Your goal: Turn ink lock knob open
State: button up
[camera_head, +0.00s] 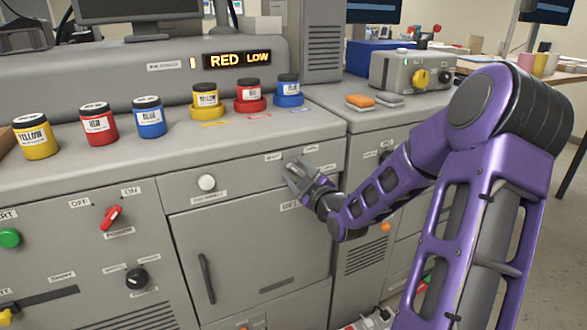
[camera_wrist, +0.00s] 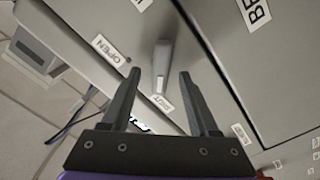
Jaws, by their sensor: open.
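The ink lock knob is a grey lever-like handle (camera_wrist: 162,58) on the grey cabinet front in the wrist view. A label reading OPEN (camera_wrist: 110,50) is to its left, and one that seems to read SHUT (camera_wrist: 162,103) is below it. The knob's long shape runs toward the SHUT label. My gripper (camera_wrist: 160,78) is open, with one finger on each side of the knob's line; I cannot tell whether either finger touches it. In the head view my gripper (camera_head: 298,180) is at the cabinet's upper right front and largely hides the knob.
A drawer front with a white round knob (camera_head: 206,182) is left of my gripper. A door with a dark handle (camera_head: 207,278) is below. Several ink jars, including a blue one (camera_head: 149,117), stand on the counter above. A grey box with a yellow knob (camera_head: 420,77) is behind right.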

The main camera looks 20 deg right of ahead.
grip_shut()
dwell(0.4)
jog(key=shift+r+m, duration=0.1)
jog(key=shift+m, duration=0.3)
jog(key=m, duration=0.4)
jog(key=shift+d+r+p, duration=0.1)
jog(key=shift+d+p, duration=0.05)
jog(key=shift+p, duration=0.15)
jog(key=m, duration=0.3)
jog(key=m+p, duration=0.1)
jog(key=shift+d+m, duration=0.25)
jog(key=shift+m, duration=0.05)
jog(key=m+p, duration=0.1)
jog(key=m, duration=0.3)
jog(key=shift+d+p, duration=0.15)
jog(key=shift+p, duration=0.15)
jog(key=shift+d+m+p, duration=0.15)
jog(key=shift+m+p, duration=0.55)
jog(key=shift+m, duration=1.5)
